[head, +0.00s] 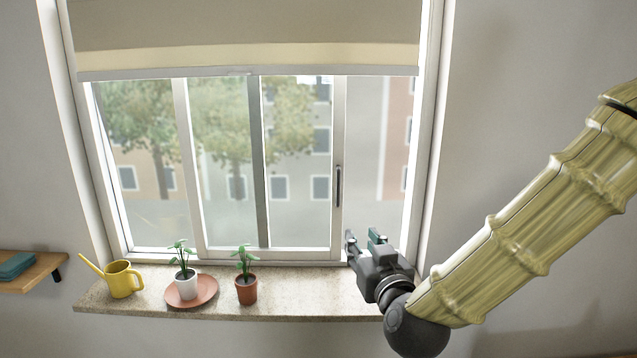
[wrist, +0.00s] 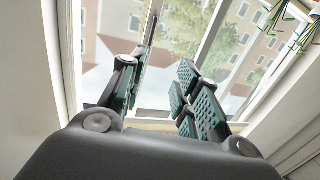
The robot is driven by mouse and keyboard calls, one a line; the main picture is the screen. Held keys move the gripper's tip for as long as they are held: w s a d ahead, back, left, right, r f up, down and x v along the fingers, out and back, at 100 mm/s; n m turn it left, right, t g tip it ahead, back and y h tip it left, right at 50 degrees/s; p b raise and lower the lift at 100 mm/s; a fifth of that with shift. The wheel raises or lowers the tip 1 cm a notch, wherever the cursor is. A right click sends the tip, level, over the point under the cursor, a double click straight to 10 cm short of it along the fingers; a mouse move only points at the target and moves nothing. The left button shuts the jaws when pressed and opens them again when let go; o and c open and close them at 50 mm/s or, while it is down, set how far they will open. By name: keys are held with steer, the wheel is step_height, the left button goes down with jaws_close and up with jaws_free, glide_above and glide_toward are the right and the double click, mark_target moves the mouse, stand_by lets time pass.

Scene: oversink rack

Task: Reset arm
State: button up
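My gripper (head: 363,242) is at the right end of the window sill, in front of the lower right part of the window. In the wrist view my gripper (wrist: 160,90) shows its two green-padded fingers apart, with nothing between them. My arm (head: 535,225) reaches in from the right side of the head view. The window (head: 230,150) fills the background beyond the fingers, with a dark vertical handle (head: 338,186) on its right sash.
The sill (head: 320,295) holds a yellow watering can (head: 122,281), a white-potted plant (head: 187,286) on a terracotta saucer (head: 207,291), and a brown-potted plant (head: 246,290). The sill right of the brown pot is clear up to my gripper. A wooden shelf (head: 40,269) with a teal cloth (head: 16,265) is at left.

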steer(key=s+d+f+g, duration=0.2)
steer(key=s+f+g, duration=0.1)
steer(key=f, duration=0.9)
steer(key=s+d+f+m+g+h, duration=0.1)
steer(key=s+f+g, duration=0.25)
steer(key=f, duration=0.95)
steer(key=s+d+f+g, duration=0.2)
steer(key=s+f+g, duration=0.1)
steer(key=f, duration=0.9)
steer(key=s+d+f+g+h, duration=0.1)
steer(key=s+d+f+g, duration=0.3)
steer(key=s+f, duration=0.6)
steer(key=s+d+f+m+g+h, duration=0.1)
steer(key=s+d+f+g, duration=0.2)
steer(key=s+f, duration=0.7)
steer(key=s+d, duration=0.2)
steer(key=s, duration=0.4)
steer(key=shift+g, duration=0.35)
steer(key=shift+f, duration=0.1)
